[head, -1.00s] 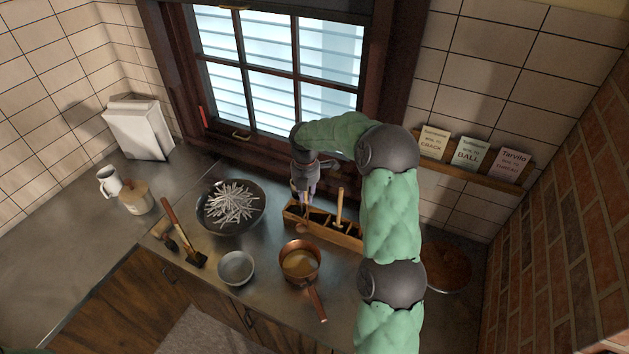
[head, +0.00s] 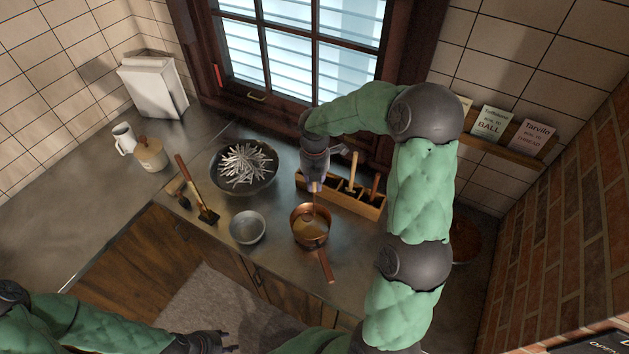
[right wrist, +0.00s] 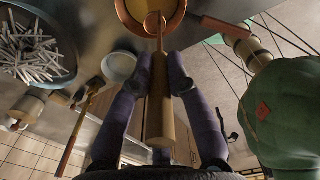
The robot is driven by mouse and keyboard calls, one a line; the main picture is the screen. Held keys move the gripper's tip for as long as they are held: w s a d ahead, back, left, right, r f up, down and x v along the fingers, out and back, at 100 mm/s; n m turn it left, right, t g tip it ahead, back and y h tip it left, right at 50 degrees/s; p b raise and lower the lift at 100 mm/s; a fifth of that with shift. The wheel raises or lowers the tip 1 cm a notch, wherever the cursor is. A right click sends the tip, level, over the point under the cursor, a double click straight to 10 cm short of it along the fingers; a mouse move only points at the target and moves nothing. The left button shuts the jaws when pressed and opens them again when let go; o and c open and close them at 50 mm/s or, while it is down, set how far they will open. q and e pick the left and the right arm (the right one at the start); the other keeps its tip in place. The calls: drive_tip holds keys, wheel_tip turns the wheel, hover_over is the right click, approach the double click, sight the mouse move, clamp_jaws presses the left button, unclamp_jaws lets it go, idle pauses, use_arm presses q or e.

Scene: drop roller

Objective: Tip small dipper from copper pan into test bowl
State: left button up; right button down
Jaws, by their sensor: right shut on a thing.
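The copper pan (head: 324,240) stands on the counter, its handle toward the front and amber liquid inside. The test bowl (head: 247,226), small and grey, stands left of it and also shows in the right wrist view (right wrist: 119,66). My right gripper (head: 314,188) is shut on the handle of the small dipper (right wrist: 160,112), above the pan. The dipper's head is at the pan's opening; I cannot tell whether it touches the liquid. My left gripper (head: 230,341) is at the bottom edge, empty, its fingers apart.
A dark bowl of pale sticks (head: 245,165) stands behind the test bowl. A wooden rack (head: 350,197) with upright tools is behind the pan. A brush (head: 207,215) lies at left, near a jar (head: 150,154) and a white mug (head: 123,138).

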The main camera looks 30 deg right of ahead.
drive_tip(key=shift+f+b, duration=3.35)
drive_tip(key=shift+f, duration=2.5)
drive_tip(key=shift+r+p, duration=5.65)
drive_tip(key=shift+r, duration=1.6)
drive_tip(key=shift+f, duration=0.1)
